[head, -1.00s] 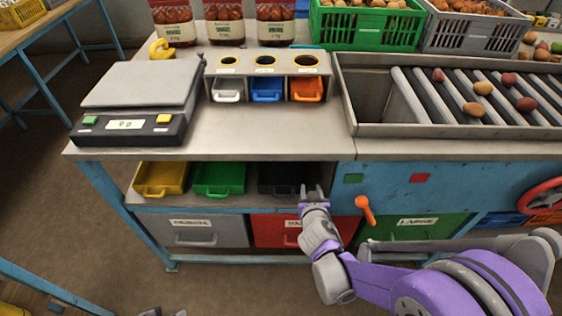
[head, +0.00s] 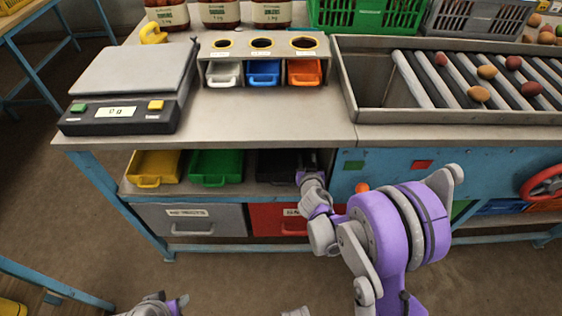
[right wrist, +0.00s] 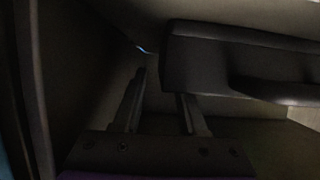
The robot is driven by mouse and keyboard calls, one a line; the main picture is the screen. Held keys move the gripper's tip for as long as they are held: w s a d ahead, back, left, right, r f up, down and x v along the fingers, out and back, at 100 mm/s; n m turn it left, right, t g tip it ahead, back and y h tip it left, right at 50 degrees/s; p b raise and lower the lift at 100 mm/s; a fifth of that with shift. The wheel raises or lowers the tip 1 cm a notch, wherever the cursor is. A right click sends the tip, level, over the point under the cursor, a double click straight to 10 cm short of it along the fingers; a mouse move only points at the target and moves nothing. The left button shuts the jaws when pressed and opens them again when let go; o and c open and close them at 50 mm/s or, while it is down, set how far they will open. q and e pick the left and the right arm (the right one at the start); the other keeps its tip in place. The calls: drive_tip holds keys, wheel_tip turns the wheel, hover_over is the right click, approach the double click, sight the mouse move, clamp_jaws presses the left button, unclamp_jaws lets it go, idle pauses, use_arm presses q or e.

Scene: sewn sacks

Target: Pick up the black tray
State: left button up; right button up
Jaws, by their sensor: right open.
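The black tray (head: 277,163) sits on the shelf under the worktop, right of the green tray, in shadow. My right gripper (head: 309,160) is inside the shelf at the tray's right end. In the right wrist view the open fingers (right wrist: 158,98) point into the dark shelf, and the black tray (right wrist: 235,55) fills the upper right. The right finger is close to the tray's near end; I cannot tell whether it touches. The space between the fingers looks empty. A part of my left gripper (head: 170,304) shows at the bottom edge; its jaws are unclear.
A yellow tray (head: 155,166) and a green tray (head: 216,166) share the shelf (head: 235,188). Grey (head: 190,218) and red (head: 268,219) drawers are below. The blue panel (head: 385,165) stands right of my right gripper. A scale (head: 132,85) stands on the worktop above.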

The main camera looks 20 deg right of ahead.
drive_tip(key=x, duration=0.3)
drive_tip(key=shift+w+f, duration=0.1)
drive_tip(key=shift+a, duration=0.1)
clamp_jaws()
idle(1.2)
